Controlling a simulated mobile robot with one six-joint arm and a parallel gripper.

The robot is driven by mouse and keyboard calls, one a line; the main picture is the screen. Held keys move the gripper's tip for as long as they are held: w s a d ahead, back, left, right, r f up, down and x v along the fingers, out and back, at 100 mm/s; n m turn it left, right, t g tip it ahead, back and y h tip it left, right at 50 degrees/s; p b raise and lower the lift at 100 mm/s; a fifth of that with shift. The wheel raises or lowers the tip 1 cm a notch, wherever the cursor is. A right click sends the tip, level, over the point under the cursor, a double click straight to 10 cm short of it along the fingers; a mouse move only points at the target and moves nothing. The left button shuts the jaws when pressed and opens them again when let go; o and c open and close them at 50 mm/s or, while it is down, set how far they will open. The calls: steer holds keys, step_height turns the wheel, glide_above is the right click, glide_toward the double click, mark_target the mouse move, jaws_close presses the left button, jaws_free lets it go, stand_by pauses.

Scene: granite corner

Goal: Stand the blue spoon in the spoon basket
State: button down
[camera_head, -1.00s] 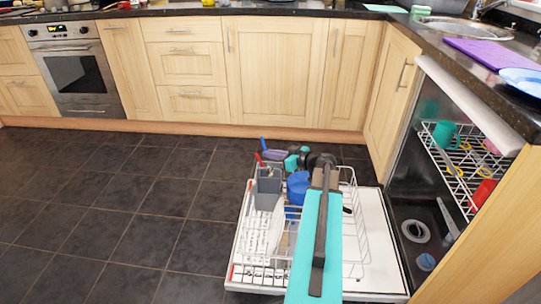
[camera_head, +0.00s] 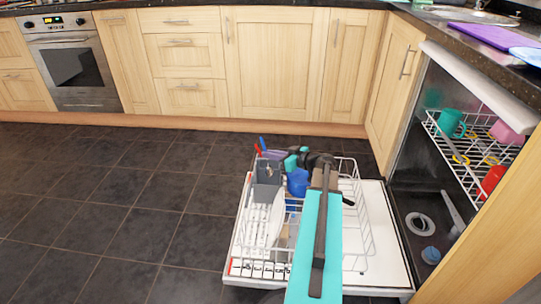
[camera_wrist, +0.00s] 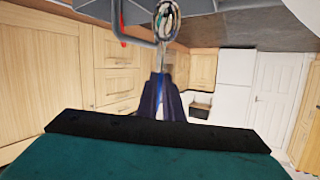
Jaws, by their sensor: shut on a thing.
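The grey spoon basket (camera_head: 266,180) stands at the left back of the pulled-out lower dishwasher rack; a silvery thing shows inside it. My gripper (camera_head: 274,154) is close to the basket's back edge, partly hidden by my arm. In the wrist view my dark purple fingers (camera_wrist: 160,98) are shut on the blue spoon, whose blue part (camera_wrist: 158,92) shows between them. Its metal stem leads to a shiny bowl (camera_wrist: 165,20) at the top edge, beside the grey basket (camera_wrist: 120,10). I cannot tell whether the bowl is inside the basket or apart from it.
The open dishwasher door (camera_head: 378,240) carries the white wire rack (camera_head: 362,215). A white plate (camera_head: 276,220) and a blue item (camera_head: 298,182) stand in the rack near the basket. The upper rack (camera_head: 445,150) holds a teal mug (camera_head: 450,122). The floor at left is clear.

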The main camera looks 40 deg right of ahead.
mark_target(271, 173)
steer(key=shift+f+b, duration=2.7)
steer(key=shift+f, duration=0.35)
steer(key=c, duration=1.8)
jaws_free()
steer(key=shift+c, duration=0.2)
steer(key=shift+s, duration=0.15)
steer(key=p+v, duration=0.4)
steer(key=v, duration=0.9)
steer(key=shift+s+p, duration=0.3)
steer(key=shift+p, duration=0.1)
steer(key=shift+d, duration=0.1)
steer(key=shift+r, duration=0.15)
step_height(271, 173, up, 9)
steer(key=p, duration=0.9)
